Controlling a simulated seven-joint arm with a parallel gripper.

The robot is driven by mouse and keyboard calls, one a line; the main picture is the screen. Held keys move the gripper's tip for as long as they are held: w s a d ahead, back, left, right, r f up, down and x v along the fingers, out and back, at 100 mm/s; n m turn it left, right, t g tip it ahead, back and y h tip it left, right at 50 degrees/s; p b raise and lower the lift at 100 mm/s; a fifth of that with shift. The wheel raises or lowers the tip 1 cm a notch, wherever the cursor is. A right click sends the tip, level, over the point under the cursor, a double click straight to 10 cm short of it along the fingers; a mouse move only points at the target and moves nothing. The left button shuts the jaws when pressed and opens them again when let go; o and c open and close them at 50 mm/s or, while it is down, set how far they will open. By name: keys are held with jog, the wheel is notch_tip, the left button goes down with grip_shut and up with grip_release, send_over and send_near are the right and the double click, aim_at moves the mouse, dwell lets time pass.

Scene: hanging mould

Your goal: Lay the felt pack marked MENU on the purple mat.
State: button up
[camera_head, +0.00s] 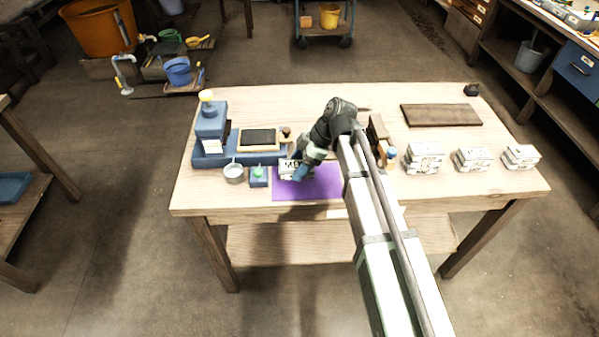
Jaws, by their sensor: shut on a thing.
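The purple mat (310,187) lies flat near the front edge of the table, left of centre. My gripper (298,173) is over the mat's upper left part, shut on a small white felt pack (289,166) with dark lettering. The lettering is too small to read surely. The gripper hides part of the pack and of the mat behind it. I cannot tell whether the pack touches the mat or is held just above it.
White packs stand in a left stack (424,158), a middle stack (473,160) and a right stack (520,157). A metal cup (234,173) and a blue box with a green top (258,176) sit close left of the mat. A dark board (440,115) lies behind.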

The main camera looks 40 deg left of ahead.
jog(key=shift+f, duration=1.9)
jog(key=o, duration=1.1)
jog(key=shift+f, duration=0.15)
jog(key=v, duration=1.2)
jog(key=shift+o, duration=0.3)
